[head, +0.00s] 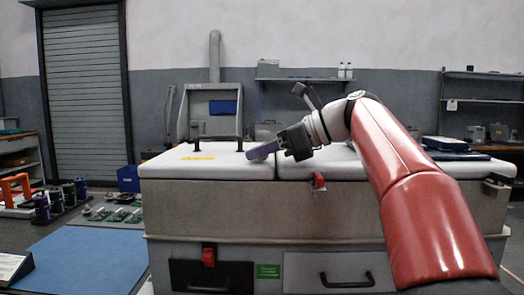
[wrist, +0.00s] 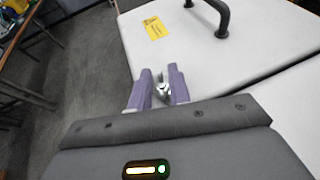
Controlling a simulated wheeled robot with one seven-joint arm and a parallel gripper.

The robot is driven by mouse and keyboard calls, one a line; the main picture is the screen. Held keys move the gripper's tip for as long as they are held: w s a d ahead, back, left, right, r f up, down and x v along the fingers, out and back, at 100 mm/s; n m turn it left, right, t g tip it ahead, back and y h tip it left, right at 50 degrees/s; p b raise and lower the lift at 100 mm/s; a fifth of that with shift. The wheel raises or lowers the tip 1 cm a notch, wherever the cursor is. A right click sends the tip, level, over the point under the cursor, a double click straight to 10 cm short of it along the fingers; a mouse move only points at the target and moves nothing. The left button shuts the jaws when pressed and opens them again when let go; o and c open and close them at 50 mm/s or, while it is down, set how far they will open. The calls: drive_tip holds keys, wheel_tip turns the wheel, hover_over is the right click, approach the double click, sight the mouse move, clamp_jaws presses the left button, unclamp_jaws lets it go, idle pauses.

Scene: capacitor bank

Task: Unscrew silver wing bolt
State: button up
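The silver wing bolt (wrist: 163,90) shows in the wrist view as a small shiny piece between the two purple fingers of my gripper (wrist: 161,88). It lies near the edge of the white lid. A narrow gap separates the fingers, and I cannot tell whether both touch the bolt. In the head view my gripper (head: 262,150) points left, low over the white top of the cabinet (head: 215,218). The bolt cannot be made out there.
A dark handle (head: 215,138) and a yellow label (head: 198,158) are on the left lid. Red latches (head: 319,180) sit on the cabinet front. A blue mat (head: 85,255) and a tray with green parts (head: 115,214) are at left.

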clamp_jaws()
drive_tip(key=shift+w, duration=0.1)
drive_tip(key=shift+w+f+n+g, duration=0.1)
drive_tip(key=shift+n+g, duration=0.7)
drive_tip(key=shift+g, duration=0.2)
drive_tip(key=shift+n+g+y, duration=0.3)
drive_tip(key=shift+n+g, duration=0.4)
drive_tip(key=shift+g, duration=0.1)
drive_tip(key=shift+o, duration=1.1)
unclamp_jaws()
drive_tip(key=shift+d, duration=0.1)
